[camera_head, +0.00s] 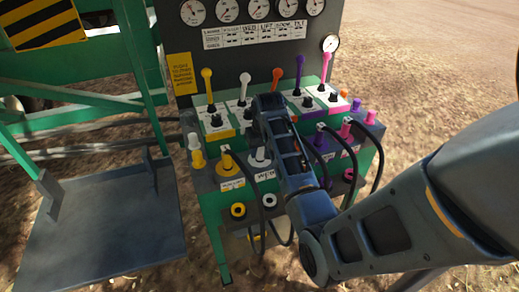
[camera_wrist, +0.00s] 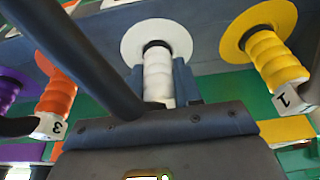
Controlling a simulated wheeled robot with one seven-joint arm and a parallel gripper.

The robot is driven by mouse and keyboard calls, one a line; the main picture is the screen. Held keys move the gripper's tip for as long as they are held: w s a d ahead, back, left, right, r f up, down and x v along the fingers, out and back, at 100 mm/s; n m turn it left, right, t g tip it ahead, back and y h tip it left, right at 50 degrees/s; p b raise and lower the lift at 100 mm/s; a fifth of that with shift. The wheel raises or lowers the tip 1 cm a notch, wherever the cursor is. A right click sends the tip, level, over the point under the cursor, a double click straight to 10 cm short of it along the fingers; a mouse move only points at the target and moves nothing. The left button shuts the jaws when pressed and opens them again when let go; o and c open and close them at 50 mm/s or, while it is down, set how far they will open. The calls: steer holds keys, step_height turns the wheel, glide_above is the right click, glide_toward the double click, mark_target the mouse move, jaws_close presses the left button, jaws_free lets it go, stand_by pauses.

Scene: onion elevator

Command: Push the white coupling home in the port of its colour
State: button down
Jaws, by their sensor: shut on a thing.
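The white coupling (camera_wrist: 158,80) is a ribbed white sleeve, seen in the wrist view between the two fingers of my gripper (camera_wrist: 160,72). The gripper is shut on it. Its far end meets the dark hole of the white port (camera_wrist: 130,42), which has a round white disc. The coupling looks in line with the hole; I cannot tell how deep it sits. In the head view the white coupling (camera_head: 259,157) shows just left of my arm, above a label plate. My arm hides the fingertips there.
The yellow coupling (camera_wrist: 268,55), marked 1, stands close on the right in the wrist view. The orange coupling (camera_wrist: 57,95), marked 3, is on the left. A dark bar (camera_wrist: 75,45) crosses the wrist view. Levers (camera_head: 243,88) rise behind the ports, and black hoses (camera_head: 262,205) hang in front.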

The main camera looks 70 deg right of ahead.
steer(key=shift+f, duration=0.1)
steer(key=c, duration=0.7)
jaws_free()
steer(key=shift+o, duration=0.5)
steer(key=o, duration=0.3)
steer(key=shift+r, duration=3.6)
